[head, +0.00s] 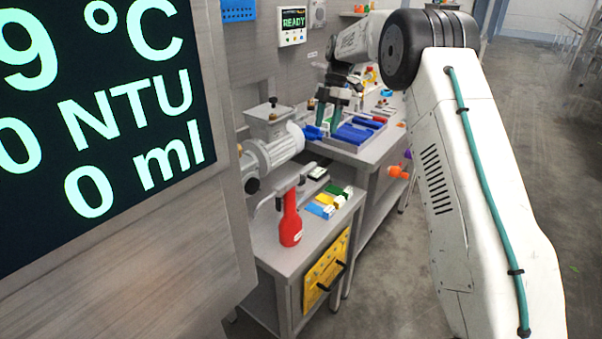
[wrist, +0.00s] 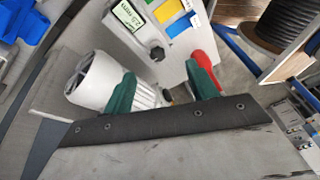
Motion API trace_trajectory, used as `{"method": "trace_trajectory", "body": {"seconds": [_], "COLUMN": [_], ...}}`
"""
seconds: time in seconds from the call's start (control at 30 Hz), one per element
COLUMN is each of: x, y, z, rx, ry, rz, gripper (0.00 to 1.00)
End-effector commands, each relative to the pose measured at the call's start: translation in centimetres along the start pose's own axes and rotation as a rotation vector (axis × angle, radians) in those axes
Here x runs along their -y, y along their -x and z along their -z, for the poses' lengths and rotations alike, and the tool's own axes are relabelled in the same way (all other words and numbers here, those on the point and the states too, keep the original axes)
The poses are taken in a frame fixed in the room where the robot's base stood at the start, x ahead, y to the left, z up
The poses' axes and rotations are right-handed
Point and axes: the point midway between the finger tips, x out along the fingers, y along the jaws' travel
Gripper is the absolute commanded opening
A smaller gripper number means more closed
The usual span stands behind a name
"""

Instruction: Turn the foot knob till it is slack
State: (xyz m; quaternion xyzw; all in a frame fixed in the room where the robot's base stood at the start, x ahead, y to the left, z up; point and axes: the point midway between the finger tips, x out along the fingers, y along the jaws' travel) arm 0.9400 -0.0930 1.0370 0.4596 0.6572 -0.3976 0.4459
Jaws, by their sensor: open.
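My gripper (head: 328,113) is above the bench in the head view, with its green fingers pointing down. In the wrist view the green fingertips of my gripper (wrist: 161,86) stand apart with nothing held between them. A white motor-like unit (wrist: 97,80) lies beyond the left finger. A small dark knob (wrist: 158,53) shows on a grey body with a lit display, beyond the gap between the fingers and apart from them. I cannot tell whether this is the foot knob. In the head view another dark knob (head: 272,101) tops the grey machine (head: 268,125).
A red bottle (head: 290,220) stands on the near bench (head: 262,238), beside coloured blocks (head: 327,205). Blue trays (head: 354,134) lie on the farther bench. A big screen (head: 95,110) blocks the left.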

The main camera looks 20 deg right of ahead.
Motion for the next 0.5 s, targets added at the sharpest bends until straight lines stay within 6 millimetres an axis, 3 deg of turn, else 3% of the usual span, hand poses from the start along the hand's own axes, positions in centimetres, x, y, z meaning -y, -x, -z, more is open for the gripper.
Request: {"method": "trace_trajectory", "body": {"seconds": [0.03,0.23,0.37,0.5], "x": [-1.6,-5.0,-5.8,-5.8], "y": [-2.0,-6.8,-8.4,-8.9], "z": [-1.6,-5.2,-6.2,-5.9], "rx": [-0.017,-0.062,-0.077,-0.080], "ry": [0.065,0.289,0.359,0.382], "rz": [0.009,0.018,0.017,0.017], "gripper": [0.58,0.58,0.58,0.58]}}
